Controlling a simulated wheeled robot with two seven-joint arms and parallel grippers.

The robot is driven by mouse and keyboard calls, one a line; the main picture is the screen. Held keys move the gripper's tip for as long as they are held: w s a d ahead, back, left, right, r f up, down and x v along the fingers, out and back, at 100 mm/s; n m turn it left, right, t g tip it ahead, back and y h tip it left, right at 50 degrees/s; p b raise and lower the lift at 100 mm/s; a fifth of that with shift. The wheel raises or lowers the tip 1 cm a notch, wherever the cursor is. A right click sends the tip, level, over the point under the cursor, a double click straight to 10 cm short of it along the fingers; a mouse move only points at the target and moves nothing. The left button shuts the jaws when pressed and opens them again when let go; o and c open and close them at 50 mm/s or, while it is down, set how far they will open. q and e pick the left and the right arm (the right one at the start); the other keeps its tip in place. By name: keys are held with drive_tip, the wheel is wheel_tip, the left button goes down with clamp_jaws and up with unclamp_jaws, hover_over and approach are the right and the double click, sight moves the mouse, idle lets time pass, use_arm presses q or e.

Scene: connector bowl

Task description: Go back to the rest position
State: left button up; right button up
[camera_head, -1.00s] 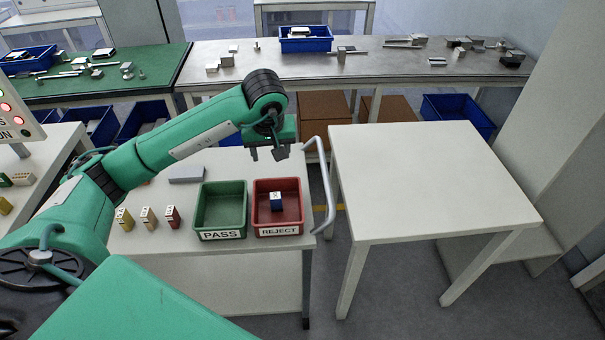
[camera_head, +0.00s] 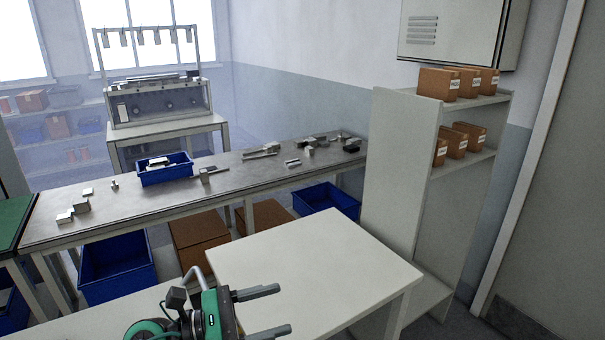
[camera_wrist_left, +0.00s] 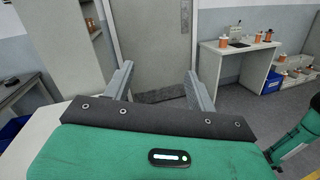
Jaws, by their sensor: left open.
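My left gripper (camera_head: 263,312) is at the bottom of the head view, in front of the white table (camera_head: 318,262) at its near left side. Its two fingers point right and are spread apart with nothing between them. In the left wrist view the left gripper (camera_wrist_left: 159,72) also shows two separated, empty fingers, with a grey door (camera_wrist_left: 150,40) beyond. My right gripper is not in view. The pass and reject bins are out of both views.
A long metal bench (camera_head: 130,200) with a blue tray (camera_head: 165,170) and metal parts runs behind the white table. A shelf unit (camera_head: 400,150) with brown boxes stands at the right. The white table's top is bare. A white desk (camera_wrist_left: 236,62) shows in the wrist view.

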use_arm(q)
drive_tip(key=w+a+r+n+t+y, duration=0.15)
drive_tip(key=a+n+t+y, duration=0.3)
drive_tip(key=n+t, duration=0.6)
drive_tip(key=w+a+n+t+y, duration=0.2)
drive_tip(key=a+n+t+y, duration=0.25)
drive_tip(key=n, duration=1.15)
drive_tip(key=s+a+f+n+g+y, duration=0.35)
drive_tip(key=a+f+n+y, duration=0.6)
drive_tip(key=f+n, duration=0.5)
drive_tip(key=s+d+f+n+g, duration=0.1)
drive_tip(key=s+f+n+g, duration=1.15)
drive_tip(key=s, duration=0.75)
wheel_tip(320, 180, down, 32)
drive_tip(key=r+m+g, duration=0.1)
drive_tip(key=m+g, duration=0.1)
drive_tip(key=s+a+f+g, duration=0.1)
drive_tip(key=s+a+f, duration=0.2)
drive_tip(key=s+f, duration=1.6)
wheel_tip(320, 180, down, 3)
drive_tip(key=shift+s+r, duration=0.1)
drive_tip(key=shift+s, duration=0.25)
